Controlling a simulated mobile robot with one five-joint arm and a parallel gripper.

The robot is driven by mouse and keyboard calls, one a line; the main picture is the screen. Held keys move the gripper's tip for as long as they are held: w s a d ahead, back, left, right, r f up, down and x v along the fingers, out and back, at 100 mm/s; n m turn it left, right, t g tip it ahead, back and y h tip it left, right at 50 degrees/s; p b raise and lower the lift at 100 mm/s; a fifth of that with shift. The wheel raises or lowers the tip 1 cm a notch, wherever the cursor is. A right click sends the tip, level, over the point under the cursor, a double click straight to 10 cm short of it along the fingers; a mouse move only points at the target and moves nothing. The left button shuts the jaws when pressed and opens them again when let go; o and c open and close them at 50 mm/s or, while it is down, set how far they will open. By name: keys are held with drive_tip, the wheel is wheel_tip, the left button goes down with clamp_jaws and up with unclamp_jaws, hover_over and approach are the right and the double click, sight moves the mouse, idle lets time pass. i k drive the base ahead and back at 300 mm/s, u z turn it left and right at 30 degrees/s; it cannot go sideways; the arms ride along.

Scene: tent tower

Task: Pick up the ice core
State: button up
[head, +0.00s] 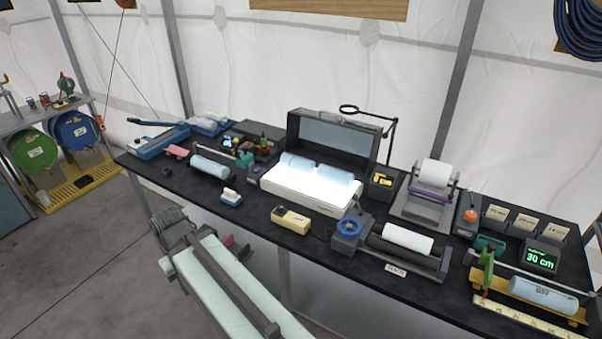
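Several pale blue cylinders that look like ice cores are in the head view. One core (543,292) lies in a yellow cradle at the right end of the bench and bears a small dark mark. Another core (210,167) lies in a holder at the left. Two pale blue pieces (299,162) (336,175) rest on the bright light box (300,192). A whiter cylinder (408,240) lies in a grey device with a blue wheel. I cannot tell which one is meant.
The long black bench (450,298) is crowded. A magnifier (350,108) stands behind the light box. A green-lit display (541,258) and a ruler (530,320) are at the right. A rack with green and blue drums (75,130) stands far left. Grey floor at left is open.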

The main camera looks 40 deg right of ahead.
sight(306, 164)
drive_tip(key=z, duration=0.1)
drive_tip(key=i, duration=1.35)
